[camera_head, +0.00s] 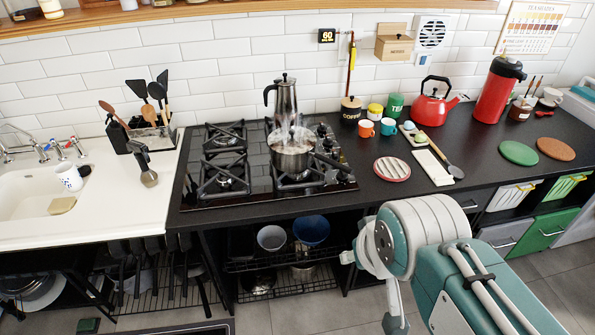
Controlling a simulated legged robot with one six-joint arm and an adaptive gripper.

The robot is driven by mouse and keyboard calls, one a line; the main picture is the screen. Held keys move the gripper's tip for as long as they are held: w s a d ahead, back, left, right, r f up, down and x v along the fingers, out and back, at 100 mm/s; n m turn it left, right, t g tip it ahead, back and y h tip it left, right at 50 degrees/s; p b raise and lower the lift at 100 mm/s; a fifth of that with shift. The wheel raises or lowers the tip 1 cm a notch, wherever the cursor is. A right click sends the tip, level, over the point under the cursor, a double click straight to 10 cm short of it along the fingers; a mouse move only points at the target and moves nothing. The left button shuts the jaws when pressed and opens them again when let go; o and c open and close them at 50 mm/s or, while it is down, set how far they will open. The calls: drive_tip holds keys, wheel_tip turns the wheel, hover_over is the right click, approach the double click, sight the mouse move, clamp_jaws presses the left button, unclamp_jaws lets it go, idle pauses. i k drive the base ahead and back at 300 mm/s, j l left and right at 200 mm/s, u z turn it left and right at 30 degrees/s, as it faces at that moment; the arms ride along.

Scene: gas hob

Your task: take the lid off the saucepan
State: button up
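A steel coffee pot (285,97) stands just behind. My gripper (372,288) is at the lower right, in front of the counter and well apart from the saucepan. It is partly hidden behind my arm's wrist, so its opening is unclear. I see nothing held in it.
A red kettle (432,104), red flask (497,92) and small mugs stand right of the hob. A utensil holder (151,135) stands left. The black counter has free room before the green mat (518,153).

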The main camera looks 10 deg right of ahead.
sight(291, 140)
drive_tip(key=i+l+u, duration=0.2)
drive_tip(key=i, duration=0.3)
drive_tip(key=i+l+u, duration=0.2)
drive_tip(key=i+l, duration=0.25)
